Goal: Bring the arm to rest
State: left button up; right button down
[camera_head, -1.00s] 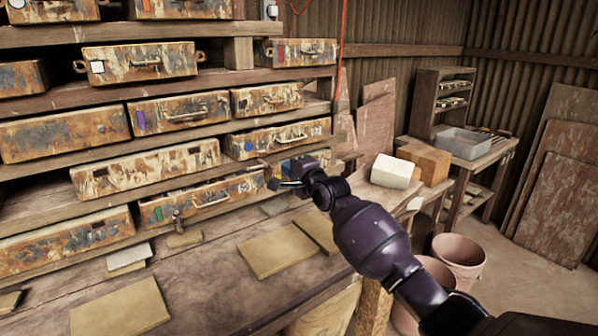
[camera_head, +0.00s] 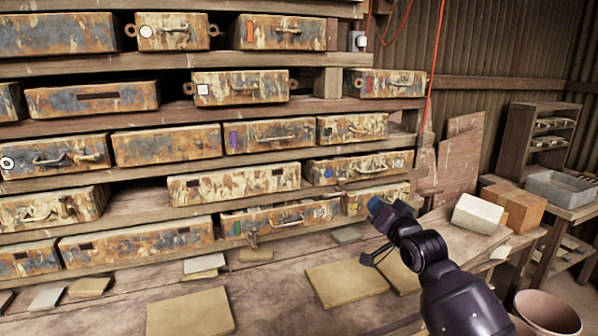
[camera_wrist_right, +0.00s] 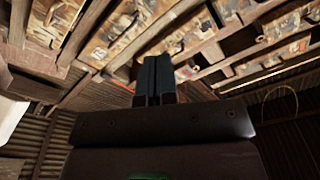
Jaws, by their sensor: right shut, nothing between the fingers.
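My right arm comes in from the lower right in the head view, dark purple with black wrist joints. My right gripper (camera_head: 379,208) is held above the back of the workbench, in front of the lower right end of the shelves. In the right wrist view its two dark fingers (camera_wrist_right: 153,80) lie side by side, shut, with nothing held. My left gripper is out of view.
Wooden shelves (camera_head: 330,105) hold several rusty cases with handles. Flat tiles, such as a tan one (camera_head: 190,312), lie on the workbench (camera_head: 262,300). A pale block (camera_head: 477,213), a brown box (camera_head: 520,207) and a terracotta pot (camera_head: 548,312) stand at the right. A red cord (camera_head: 437,60) hangs beside the shelves.

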jog(key=s+d+f+n+g+h, duration=0.1)
jog(key=s+d+f+g+h, duration=0.1)
jog(key=s+f, duration=1)
jog(key=s+d+f+n+g+h, duration=0.1)
jog(key=s+d+f, duration=0.3)
jog(key=s+f, duration=0.8)
jog(key=s+d+f+n+g+h, duration=0.1)
jog(key=s+d+f+g+h, duration=0.2)
jog(key=s+f, duration=0.9)
jog(key=s, duration=0.5)
jog(key=shift+s+n, duration=0.2)
jog(key=shift+n, duration=0.1)
jog(key=shift+a, duration=0.1)
